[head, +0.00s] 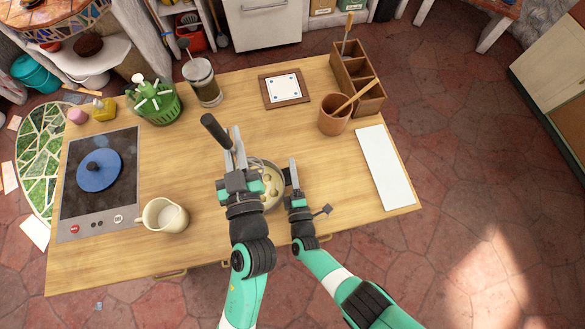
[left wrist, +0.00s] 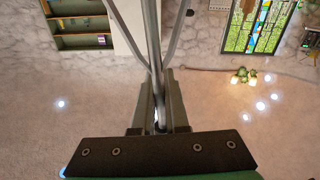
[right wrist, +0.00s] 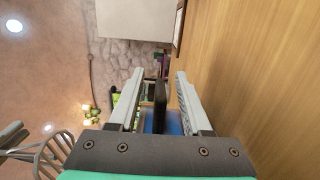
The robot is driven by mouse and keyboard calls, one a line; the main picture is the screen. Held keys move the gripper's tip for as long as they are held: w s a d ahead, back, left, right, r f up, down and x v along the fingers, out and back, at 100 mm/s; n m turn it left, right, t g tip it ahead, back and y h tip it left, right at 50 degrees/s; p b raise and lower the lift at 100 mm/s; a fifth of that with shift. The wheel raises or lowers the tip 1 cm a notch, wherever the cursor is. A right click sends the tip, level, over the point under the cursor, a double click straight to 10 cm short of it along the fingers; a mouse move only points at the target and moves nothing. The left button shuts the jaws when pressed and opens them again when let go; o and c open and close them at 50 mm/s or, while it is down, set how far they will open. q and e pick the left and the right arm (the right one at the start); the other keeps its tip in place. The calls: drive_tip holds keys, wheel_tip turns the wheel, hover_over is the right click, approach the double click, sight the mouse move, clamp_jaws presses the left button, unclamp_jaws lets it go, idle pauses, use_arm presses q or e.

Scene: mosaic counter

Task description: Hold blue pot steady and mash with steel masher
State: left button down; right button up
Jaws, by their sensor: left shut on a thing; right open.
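The steel masher has a black handle (head: 215,130), seen in the head view. My left gripper (head: 234,158) is shut on its steel shaft, which runs between the fingers in the left wrist view (left wrist: 153,45). The masher's wire head (right wrist: 48,155) shows at the lower left of the right wrist view, above pot level. The pot (head: 283,199) holds pale chunks and is partly hidden by my left gripper; its blue side (right wrist: 173,122) shows in the right wrist view. My right gripper (head: 292,174) is open, its fingers on either side of the pot's black handle (right wrist: 160,100).
A cream mug (head: 164,216) and a cooktop (head: 125,205) with a blue lid (head: 98,172) lie left. A terracotta pot (head: 332,118), wooden caddy (head: 372,100) and white board (head: 380,160) lie right. A glass jar (head: 203,82) and framed tile (head: 284,88) stand behind.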

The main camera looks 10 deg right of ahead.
drive_tip(key=shift+c, duration=0.3)
clamp_jaws()
idle(0.9)
use_arm(q)
drive_tip(key=shift+m+g, duration=0.3)
drive_tip(key=shift+g, duration=0.2)
drive_tip(key=f, duration=0.3)
drive_tip(key=w+f, duration=0.1)
drive_tip(key=f, duration=0.1)
drive_tip(key=shift+d, duration=0.35)
